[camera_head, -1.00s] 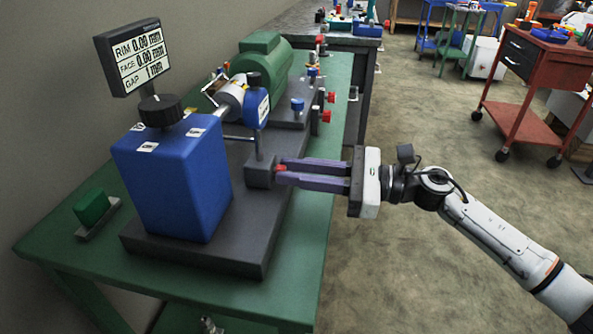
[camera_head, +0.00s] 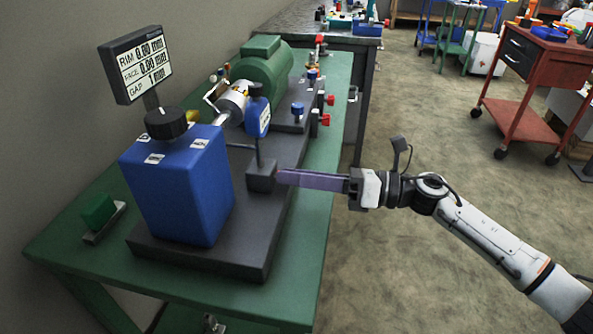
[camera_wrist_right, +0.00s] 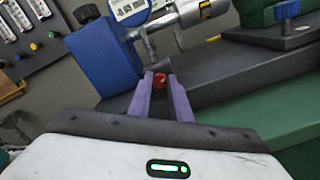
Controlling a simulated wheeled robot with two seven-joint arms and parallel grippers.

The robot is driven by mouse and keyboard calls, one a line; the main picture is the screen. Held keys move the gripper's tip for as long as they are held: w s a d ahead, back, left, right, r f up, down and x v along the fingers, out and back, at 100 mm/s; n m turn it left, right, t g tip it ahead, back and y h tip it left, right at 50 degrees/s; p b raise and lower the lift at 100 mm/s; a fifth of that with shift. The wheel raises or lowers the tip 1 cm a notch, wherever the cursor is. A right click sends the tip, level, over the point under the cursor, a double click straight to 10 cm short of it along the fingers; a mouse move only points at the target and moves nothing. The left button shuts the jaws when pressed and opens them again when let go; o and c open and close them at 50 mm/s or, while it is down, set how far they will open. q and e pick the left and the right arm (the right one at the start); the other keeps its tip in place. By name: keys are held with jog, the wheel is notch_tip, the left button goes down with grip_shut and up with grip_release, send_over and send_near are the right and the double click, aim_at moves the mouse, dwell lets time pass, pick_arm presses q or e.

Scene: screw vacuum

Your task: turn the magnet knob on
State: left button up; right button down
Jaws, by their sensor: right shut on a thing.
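The magnet knob (camera_wrist_right: 160,81) is small and red, and shows between the purple fingertips in the right wrist view. It sits on the side of a dark magnet base block (camera_head: 261,177) that carries a thin post. My right gripper (camera_head: 283,177) is shut on the knob; in the head view the fingers hide it. The fingers lie one over the other in the head view and reach in from the right; the gripper also shows in the right wrist view (camera_wrist_right: 160,84). My left gripper is not in view.
A blue box (camera_head: 180,195) with a black knob (camera_head: 166,123) and a display (camera_head: 145,65) stands left of the block. A green motor (camera_head: 262,68) is behind. Open floor lies right of the green bench (camera_head: 310,220).

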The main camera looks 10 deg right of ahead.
jog(key=shift+m+p, duration=0.3)
jog(key=shift+m, duration=1.1)
jog(key=shift+p, duration=0.3)
jog(key=c, duration=1.6)
grip_release()
jog(key=shift+f, duration=0.1)
jog(key=shift+d, duration=0.1)
